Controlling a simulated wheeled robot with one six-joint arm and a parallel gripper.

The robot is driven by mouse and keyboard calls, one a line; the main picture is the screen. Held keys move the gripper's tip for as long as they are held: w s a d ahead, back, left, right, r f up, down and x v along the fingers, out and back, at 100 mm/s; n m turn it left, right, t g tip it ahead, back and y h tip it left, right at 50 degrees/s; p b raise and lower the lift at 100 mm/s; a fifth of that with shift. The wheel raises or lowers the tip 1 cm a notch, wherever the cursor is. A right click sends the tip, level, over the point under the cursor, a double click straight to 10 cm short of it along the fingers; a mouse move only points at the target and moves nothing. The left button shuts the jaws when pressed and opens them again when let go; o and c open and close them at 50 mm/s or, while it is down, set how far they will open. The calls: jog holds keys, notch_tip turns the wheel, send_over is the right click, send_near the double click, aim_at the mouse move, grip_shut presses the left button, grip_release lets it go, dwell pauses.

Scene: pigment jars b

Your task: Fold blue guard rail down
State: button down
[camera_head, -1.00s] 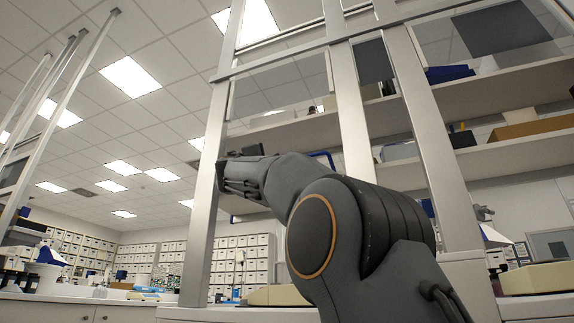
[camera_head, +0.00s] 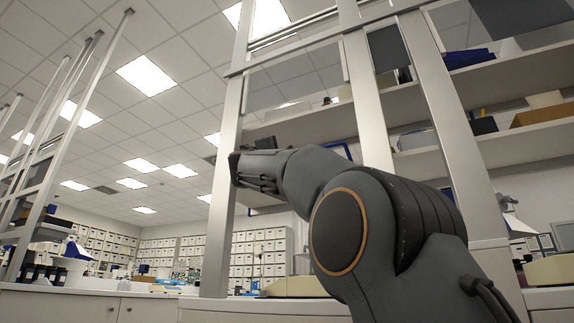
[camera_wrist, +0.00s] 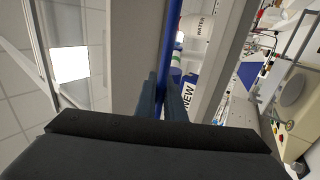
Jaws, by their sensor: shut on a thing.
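The blue guard rail (camera_wrist: 173,40) is a thin blue bar that runs up from between my fingers in the wrist view, beside a pale post. My gripper (camera_wrist: 166,92) is shut on it, one dark finger on each side. In the head view, a short blue bar (camera_head: 337,147) shows behind my arm in front of the shelves; I cannot tell whether it is the same rail. My fingertips are hidden in the head view behind my arm's wrist, which overlaps the left upright.
A tall metal shelf frame (camera_head: 368,100) with pale shelves (camera_head: 405,103) stands close by my arm. A bottle marked WATER (camera_wrist: 196,27) and a blue-and-white NEW box (camera_wrist: 190,92) show close to the rail. A bench (camera_head: 60,303) lies at left.

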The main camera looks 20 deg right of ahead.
jog(key=shift+s+a+r, duration=0.2)
jog(key=shift+s+r, duration=0.35)
jog(key=shift+r, duration=0.1)
jog(key=c, duration=2)
grip_release()
jog(key=shift+s+a+r, duration=0.15)
jog(key=shift+s+a, duration=0.1)
jog(key=shift+o, duration=0.8)
jog(key=shift+s+d+r+h, duration=0.2)
jog(key=shift+s+h, duration=0.1)
jog(key=shift+s, duration=0.25)
jog(key=w+f+v, duration=0.1)
jog(key=v, duration=0.6)
jog(key=shift+s+a+f+b, duration=0.2)
jog(key=shift+b, duration=0.1)
